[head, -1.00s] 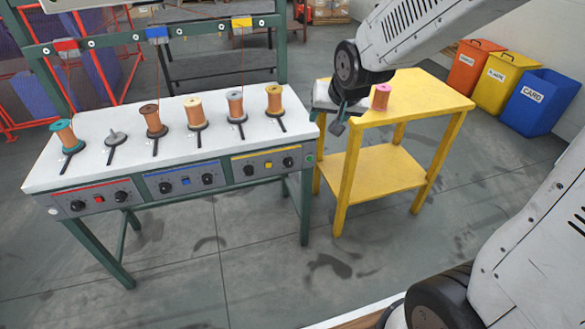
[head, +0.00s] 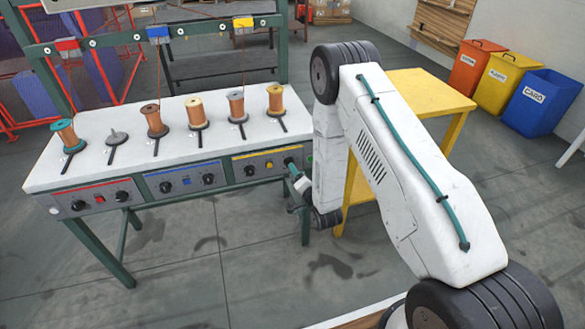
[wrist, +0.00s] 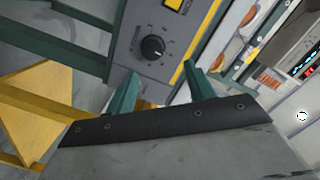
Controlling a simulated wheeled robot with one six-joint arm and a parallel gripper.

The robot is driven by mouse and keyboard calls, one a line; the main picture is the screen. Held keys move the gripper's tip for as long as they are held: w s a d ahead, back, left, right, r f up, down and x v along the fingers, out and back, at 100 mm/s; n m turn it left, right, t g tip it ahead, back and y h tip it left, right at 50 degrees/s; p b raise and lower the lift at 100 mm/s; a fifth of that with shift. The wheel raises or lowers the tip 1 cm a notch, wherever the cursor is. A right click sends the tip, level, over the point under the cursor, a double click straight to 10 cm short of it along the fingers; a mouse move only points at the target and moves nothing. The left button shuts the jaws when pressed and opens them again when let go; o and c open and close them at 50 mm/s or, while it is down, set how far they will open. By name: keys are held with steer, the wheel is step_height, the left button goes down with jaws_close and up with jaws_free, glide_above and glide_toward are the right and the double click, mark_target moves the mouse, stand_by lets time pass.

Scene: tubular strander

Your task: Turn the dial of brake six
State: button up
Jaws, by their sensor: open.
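The dial of brake six is a round black knob (wrist: 152,47) with a white pointer mark, on a grey panel in the wrist view. It is the right-hand dial of the yellow-striped panel (head: 266,163) in the head view, close to my gripper. My gripper (wrist: 160,86) is open, its two green fingers apart and empty. The dial shows beyond the fingertips, between their lines, and looks untouched. In the head view my gripper (head: 294,174) is in front of the bench's right end, partly hidden by my arm.
A yellow button (wrist: 174,4) sits beside the dial. The white bench top (head: 95,155) carries several spools. A yellow table (head: 425,92) stands right of the bench, largely behind my arm. Orange, yellow and blue bins are at the back right. The floor before the bench is clear.

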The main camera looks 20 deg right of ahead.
steer(key=w+f, duration=0.2)
steer(key=w, duration=0.4)
steer(key=shift+a+t, duration=0.35)
steer(key=shift+t, duration=0.05)
steer(key=c, duration=1)
